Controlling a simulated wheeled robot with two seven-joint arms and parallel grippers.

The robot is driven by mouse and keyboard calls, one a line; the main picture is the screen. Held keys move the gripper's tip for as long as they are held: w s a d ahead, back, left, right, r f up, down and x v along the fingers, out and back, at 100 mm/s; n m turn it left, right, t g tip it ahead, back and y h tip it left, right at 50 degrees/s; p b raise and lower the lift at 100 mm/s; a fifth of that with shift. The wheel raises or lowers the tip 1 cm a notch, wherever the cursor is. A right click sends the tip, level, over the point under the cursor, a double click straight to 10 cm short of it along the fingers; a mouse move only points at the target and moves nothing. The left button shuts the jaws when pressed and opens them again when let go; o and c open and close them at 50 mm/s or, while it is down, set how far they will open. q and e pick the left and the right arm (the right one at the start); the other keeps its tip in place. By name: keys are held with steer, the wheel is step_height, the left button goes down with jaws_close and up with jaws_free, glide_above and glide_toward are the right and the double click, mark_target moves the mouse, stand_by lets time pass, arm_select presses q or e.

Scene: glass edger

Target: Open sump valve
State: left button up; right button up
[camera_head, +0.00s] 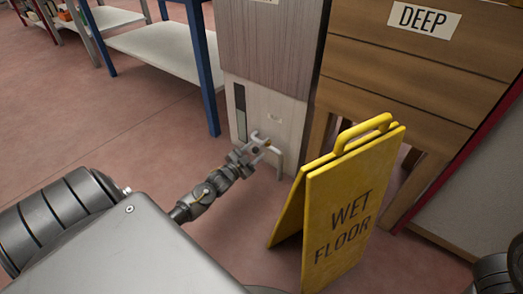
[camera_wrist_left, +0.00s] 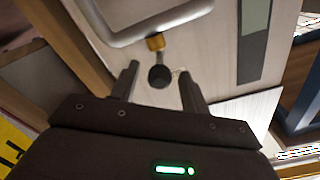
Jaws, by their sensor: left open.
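The sump valve shows in the left wrist view as a dark round knob (camera_wrist_left: 159,76) on a short stem with a brass collar (camera_wrist_left: 155,43), joined to a bent grey pipe (camera_wrist_left: 125,38). In the head view the pipe (camera_head: 278,160) stands out low on the pale cabinet front; the knob is too small to make out there. My left gripper (camera_head: 262,146) is open in front of it. In the left wrist view its fingertips (camera_wrist_left: 158,71) lie on either side of the knob, with gaps on both sides; contact does not show. My right gripper is out of view.
A yellow wet-floor sign (camera_head: 345,205) stands close to the right of the pipe. The cabinet (camera_head: 283,112) has a dark vertical strip (camera_head: 240,112). A wooden unit labelled DEEP (camera_head: 400,65) is behind the sign. A blue-legged table (camera_head: 160,48) is at left; floor (camera_head: 120,150) there is clear.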

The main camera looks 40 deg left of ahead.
mark_target(258, 148)
arm_select(q)
steer(key=w, duration=0.2)
steer(key=w+b, duration=0.1)
steer(key=shift+w+f+b, duration=0.2)
steer(key=shift+w+b, duration=0.1)
steer(key=shift+w, duration=0.05)
steer(key=shift+w+r, duration=0.15)
steer(key=shift+w, duration=0.25)
